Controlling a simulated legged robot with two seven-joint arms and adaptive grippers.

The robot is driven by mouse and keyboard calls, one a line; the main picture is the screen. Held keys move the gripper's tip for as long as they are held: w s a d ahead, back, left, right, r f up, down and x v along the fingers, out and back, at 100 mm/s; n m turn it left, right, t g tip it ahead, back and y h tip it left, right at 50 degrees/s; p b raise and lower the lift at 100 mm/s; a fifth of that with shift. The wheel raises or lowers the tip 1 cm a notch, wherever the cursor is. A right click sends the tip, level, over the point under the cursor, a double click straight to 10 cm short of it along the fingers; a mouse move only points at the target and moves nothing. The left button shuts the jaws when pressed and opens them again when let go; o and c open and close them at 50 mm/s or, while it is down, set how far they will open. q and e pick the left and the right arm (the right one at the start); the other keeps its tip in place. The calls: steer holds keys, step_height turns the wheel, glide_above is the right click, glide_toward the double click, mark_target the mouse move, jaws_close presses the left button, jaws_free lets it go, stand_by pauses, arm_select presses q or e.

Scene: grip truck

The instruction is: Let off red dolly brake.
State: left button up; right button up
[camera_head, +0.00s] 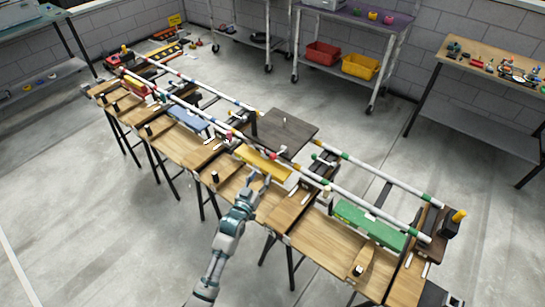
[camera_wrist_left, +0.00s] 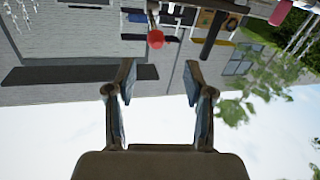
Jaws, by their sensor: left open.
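A dark flat platform (camera_head: 287,131), which looks like the dolly, sits across the two white rails (camera_head: 375,210). A small red ball knob (camera_head: 273,156) is at its near edge, close to the near rail. A red ball also shows in the left wrist view (camera_wrist_left: 155,39), above and between the fingers and apart from them. My left gripper (camera_head: 259,180) is open and empty. It is just in front of the red knob, over the near side of the bench by a yellow block (camera_head: 262,161). My right gripper does not show.
The long wooden bench (camera_head: 327,240) runs diagonally under the rails. A green block (camera_head: 368,224) and a blue block (camera_head: 190,121) lie along it. A reddish-pink knob (camera_head: 228,135) is left of the dolly. A cart with red (camera_head: 322,54) and yellow bins (camera_head: 360,66) stands behind.

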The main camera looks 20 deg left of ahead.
mark_target(273, 159)
arm_select(q)
steer(key=w, duration=0.3)
steer(key=w+d+b, duration=0.1)
steer(key=w, duration=0.3)
steer(key=w+b, duration=0.1)
steer(key=w, duration=0.2)
steer(key=shift+w+d, duration=0.15)
steer(key=shift+d, duration=0.25)
steer(key=shift+w+a, duration=0.25)
steer(key=shift+w, duration=0.25)
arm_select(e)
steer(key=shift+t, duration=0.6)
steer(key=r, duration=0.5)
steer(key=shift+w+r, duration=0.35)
arm_select(q)
steer(key=shift+d, duration=0.1)
steer(key=shift+d, duration=0.15)
jaws_close()
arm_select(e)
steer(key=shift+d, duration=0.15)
